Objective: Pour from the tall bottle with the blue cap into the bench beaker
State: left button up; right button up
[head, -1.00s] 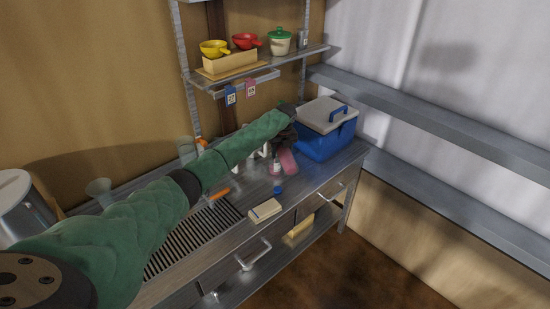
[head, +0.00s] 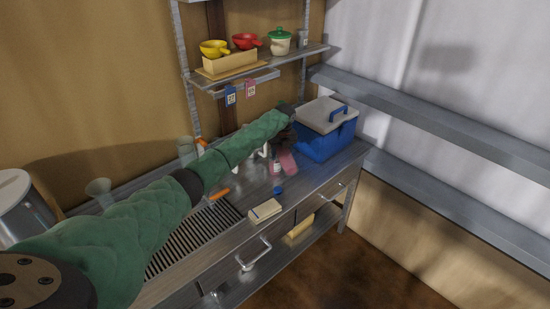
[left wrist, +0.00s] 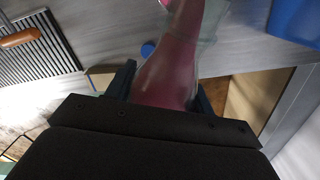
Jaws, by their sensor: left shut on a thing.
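My left gripper (head: 286,140) is at the back of the bench beside the blue cooler. It is shut on a bottle of pink-magenta liquid (head: 288,162), partly hidden by the gripper in the head view. In the left wrist view the bottle (left wrist: 165,75) sits between the fingers (left wrist: 163,92), with pink reaching into its narrower far end. Clear glass (left wrist: 212,22) shows beside that end; I cannot tell whether it is the beaker or part of the bottle. A small blue round thing, perhaps the cap (head: 278,189), lies on the bench; it also shows in the wrist view (left wrist: 148,48). My right gripper is not in view.
The blue cooler (head: 325,145) stands close right of the gripper. A small white bottle (head: 276,167) stands in front. A pale block (head: 265,210), an orange-handled tool (head: 218,194) and a slotted grate (head: 190,240) lie nearer. A shelf (head: 290,62) with pots hangs above.

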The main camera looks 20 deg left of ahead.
pick_arm(q)
jog(key=shift+r, duration=0.15)
dwell(0.3)
dwell(0.4)
dwell(0.7)
